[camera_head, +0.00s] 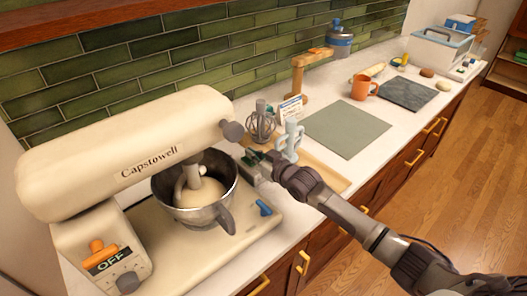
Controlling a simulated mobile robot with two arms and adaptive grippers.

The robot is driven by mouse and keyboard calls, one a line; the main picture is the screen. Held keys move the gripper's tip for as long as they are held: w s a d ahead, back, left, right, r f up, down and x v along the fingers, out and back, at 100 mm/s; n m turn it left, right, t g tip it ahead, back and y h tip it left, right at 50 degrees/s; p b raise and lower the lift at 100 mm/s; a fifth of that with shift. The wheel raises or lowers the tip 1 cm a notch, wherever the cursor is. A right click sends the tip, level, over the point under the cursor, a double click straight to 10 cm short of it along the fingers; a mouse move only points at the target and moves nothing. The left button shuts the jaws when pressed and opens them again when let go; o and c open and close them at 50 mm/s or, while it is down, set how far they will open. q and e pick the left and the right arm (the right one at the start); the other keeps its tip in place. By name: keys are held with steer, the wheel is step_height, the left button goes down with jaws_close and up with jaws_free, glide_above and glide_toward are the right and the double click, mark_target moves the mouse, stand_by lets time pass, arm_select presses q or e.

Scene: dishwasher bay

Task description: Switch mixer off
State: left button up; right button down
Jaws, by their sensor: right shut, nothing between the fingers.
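A cream stand mixer (120,150) marked Capstowell fills the left of the head view. Its head is down over a steel bowl (181,209) with pale dough inside. At the mixer's lower left is a control panel with a label (109,260) reading OFF, an orange lever (97,247) above it and a grey knob (127,283) below. My right gripper (254,166) is shut and empty, to the right of the bowl and apart from the panel. My left gripper is out of view.
Whisk and paddle attachments (290,140) stand on a wooden board right beside my right gripper. A green mat (346,130), an orange mug (364,87) and a dark slab (408,94) lie farther along the counter. The front base of the mixer holds a blue lever (264,207).

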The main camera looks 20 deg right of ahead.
step_height(320, 180, up, 4)
steer(key=p, duration=0.2)
steer(key=shift+w+a+r+p, duration=0.1)
steer(key=shift+w+p, duration=0.05)
steer(key=shift+p, duration=0.2)
steer(key=shift+s+d+f+b, duration=0.2)
steer(key=shift+s+b, duration=0.2)
steer(key=shift+s, duration=0.2)
steer(key=shift+s+d+f+b, duration=0.1)
steer(key=shift+s+d+b, duration=0.1)
steer(key=shift+s+b, duration=0.3)
arm_select(q)
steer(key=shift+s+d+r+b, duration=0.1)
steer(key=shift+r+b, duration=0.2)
steer(key=shift+b, duration=0.25)
arm_select(e)
steer(key=r+v, duration=0.1)
steer(key=v, duration=0.6)
steer(key=shift+r, duration=0.4)
steer(key=shift+d, duration=0.1)
